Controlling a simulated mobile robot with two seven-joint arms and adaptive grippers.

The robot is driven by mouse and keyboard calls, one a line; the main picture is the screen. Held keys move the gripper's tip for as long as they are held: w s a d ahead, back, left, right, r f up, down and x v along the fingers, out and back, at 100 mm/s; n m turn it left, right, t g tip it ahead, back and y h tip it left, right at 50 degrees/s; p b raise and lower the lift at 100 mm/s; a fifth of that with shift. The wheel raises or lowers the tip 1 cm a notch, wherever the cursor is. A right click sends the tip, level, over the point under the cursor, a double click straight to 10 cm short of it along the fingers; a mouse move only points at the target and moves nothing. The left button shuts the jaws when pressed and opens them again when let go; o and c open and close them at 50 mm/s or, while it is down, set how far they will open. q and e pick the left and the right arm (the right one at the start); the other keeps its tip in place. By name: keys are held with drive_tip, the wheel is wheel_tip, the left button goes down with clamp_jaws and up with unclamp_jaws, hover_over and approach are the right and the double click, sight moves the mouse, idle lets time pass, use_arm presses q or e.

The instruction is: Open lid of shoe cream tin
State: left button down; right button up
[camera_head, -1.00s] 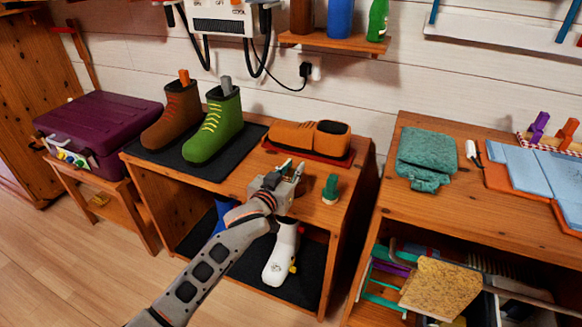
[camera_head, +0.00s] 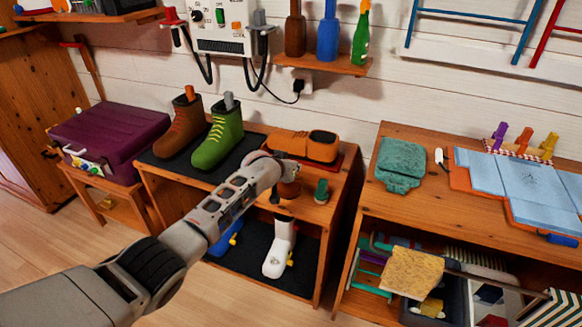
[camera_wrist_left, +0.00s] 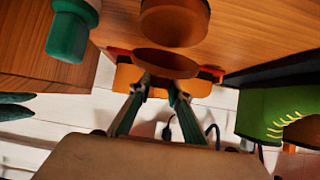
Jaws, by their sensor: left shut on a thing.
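The fingers are shut on this disc, and a gap shows between disc and tin body. In the head view my left wrist hides the fingers and most of the disc. My right gripper is in neither view.
A small green pot-like thing (camera_head: 321,191) stands close right of the tin. A second bench (camera_head: 455,215) with a teal cloth (camera_head: 401,165) stands right, across a gap.

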use_arm(q)
drive_tip(key=shift+f, duration=0.1)
idle(0.3)
drive_tip(key=c, duration=1.8)
unclamp_jaws()
drive_tip(key=shift+c, duration=0.2)
drive_tip(key=v, duration=1.2)
